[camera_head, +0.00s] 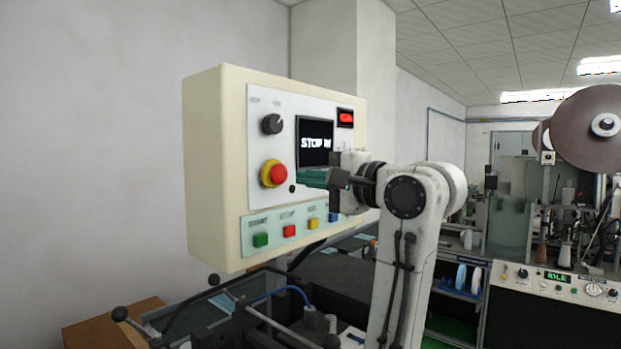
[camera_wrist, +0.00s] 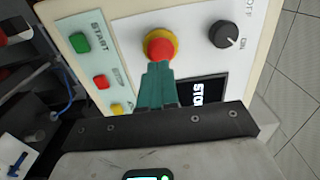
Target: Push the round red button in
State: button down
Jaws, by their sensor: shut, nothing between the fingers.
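The round red button (camera_head: 278,173) sits on a yellow collar on the light panel of the cream control box (camera_head: 205,170). In the wrist view the red button (camera_wrist: 158,46) is straight beyond my fingertips. My gripper (camera_head: 302,178), with teal fingers, is shut and empty. It points left at the button from the right, just in front of the panel. In the wrist view the fingertips (camera_wrist: 158,66) overlap the collar's lower edge; in the head view a gap shows between them and the button. I cannot tell the exact distance.
A black knob (camera_head: 272,124) is above the button, and a display (camera_head: 315,142) is to its right. Small green (camera_head: 261,240), red (camera_head: 289,231) and yellow (camera_head: 313,223) square buttons line the lower strip. Machinery with black ball-ended levers (camera_head: 120,313) stands below the box.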

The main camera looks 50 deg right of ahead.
jog(key=s+b, duration=0.2)
jog(key=s, duration=0.7)
jog(key=shift+s+d+f+b, duration=0.15)
jog(key=shift+s+d+b, duration=0.15)
jog(key=shift+s, duration=0.05)
